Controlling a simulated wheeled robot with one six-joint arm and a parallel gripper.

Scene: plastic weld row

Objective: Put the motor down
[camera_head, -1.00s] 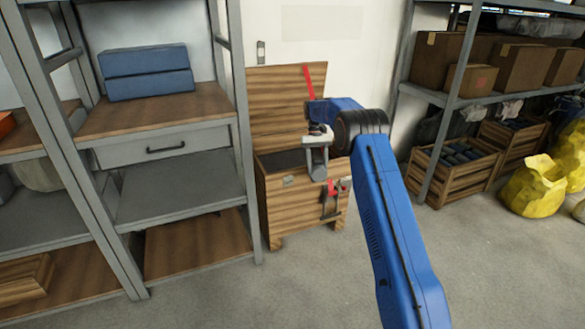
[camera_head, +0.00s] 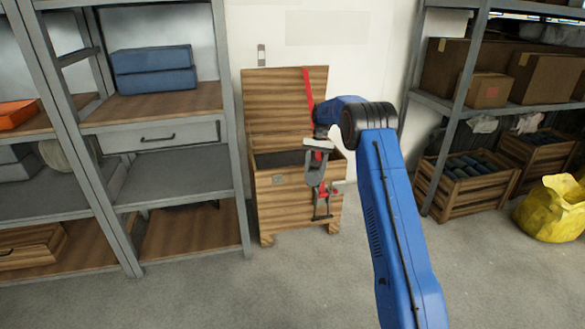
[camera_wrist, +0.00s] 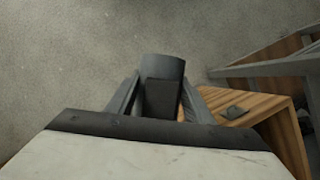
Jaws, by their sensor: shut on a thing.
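The motor (camera_wrist: 164,68) is a grey cylinder with a dark block on its side. In the wrist view it sits between the two fingers of my gripper (camera_wrist: 160,103), which is shut on it. In the head view my gripper (camera_head: 316,170) hangs in front of the open wooden chest, and the grey motor is small and hard to tell from the fingers. In the wrist view, bare floor lies beyond the motor and the chest's wood is to its right. The motor looks held in the air, apart from any surface.
A right rack (camera_head: 445,102) holds cartons, with crates (camera_head: 462,180) below. The floor in front is clear.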

